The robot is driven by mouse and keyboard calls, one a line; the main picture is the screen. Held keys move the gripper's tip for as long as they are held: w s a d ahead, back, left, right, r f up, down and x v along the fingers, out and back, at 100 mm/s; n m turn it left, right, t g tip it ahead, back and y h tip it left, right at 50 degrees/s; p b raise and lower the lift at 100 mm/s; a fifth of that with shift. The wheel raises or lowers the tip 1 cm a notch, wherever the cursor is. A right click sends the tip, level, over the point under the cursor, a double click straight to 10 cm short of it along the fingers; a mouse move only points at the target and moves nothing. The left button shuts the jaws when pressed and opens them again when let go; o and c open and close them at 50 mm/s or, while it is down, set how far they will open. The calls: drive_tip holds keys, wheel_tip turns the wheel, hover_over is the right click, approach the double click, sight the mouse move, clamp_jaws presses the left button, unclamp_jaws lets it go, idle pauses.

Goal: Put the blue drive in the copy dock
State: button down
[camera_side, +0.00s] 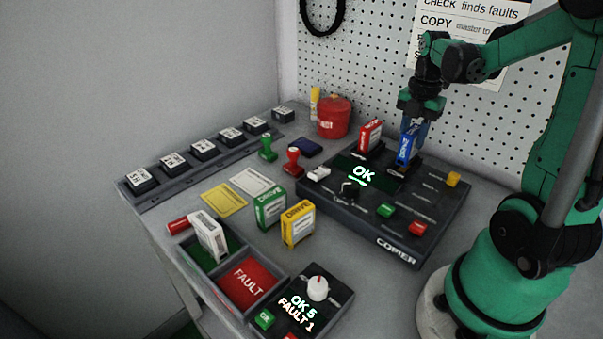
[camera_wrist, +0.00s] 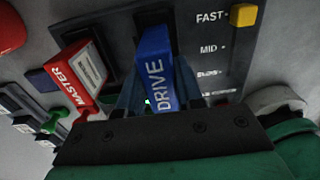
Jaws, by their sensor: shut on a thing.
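The blue drive (camera_side: 405,147) stands upright at the right dock of the dark copier (camera_side: 443,212), beside the red master drive (camera_side: 370,135) in the left dock. My gripper (camera_side: 413,125) is shut on the blue drive from above. In the wrist view the blue drive (camera_wrist: 155,70) sits between my fingers, its DRIVE label facing the camera, with the red master (camera_wrist: 85,75) to its left. The drive's lower end is at the dock; I cannot tell whether it is fully seated. The copier screen (camera_side: 362,174) reads OK.
Green (camera_side: 270,207) and yellow (camera_side: 298,223) drives stand left of the copier. A white drive (camera_side: 208,236) stands in the green compartment beside the red FAULT tray (camera_side: 247,283). A red pot (camera_side: 333,118) and stamps are behind. A pegboard wall is close behind my gripper.

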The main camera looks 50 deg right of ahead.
drive_tip(key=shift+f, duration=1.15)
idle(1.6)
drive_tip(key=shift+c, duration=0.5)
unclamp_jaws()
drive_tip(key=shift+r, duration=0.1)
drive_tip(key=shift+r, duration=3.45)
drive_tip(key=w+a+m+t, duration=0.2)
drive_tip(key=a+m+t, duration=0.1)
drive_tip(key=a+m, duration=0.6)
drive_tip(key=w+a+f+m+t, duration=0.1)
drive_tip(key=a+m+t, duration=0.3)
drive_tip(key=a+m, duration=0.5)
drive_tip(key=a, duration=0.3)
drive_tip(key=shift+w+a, duration=0.3)
drive_tip(key=shift+w, duration=0.05)
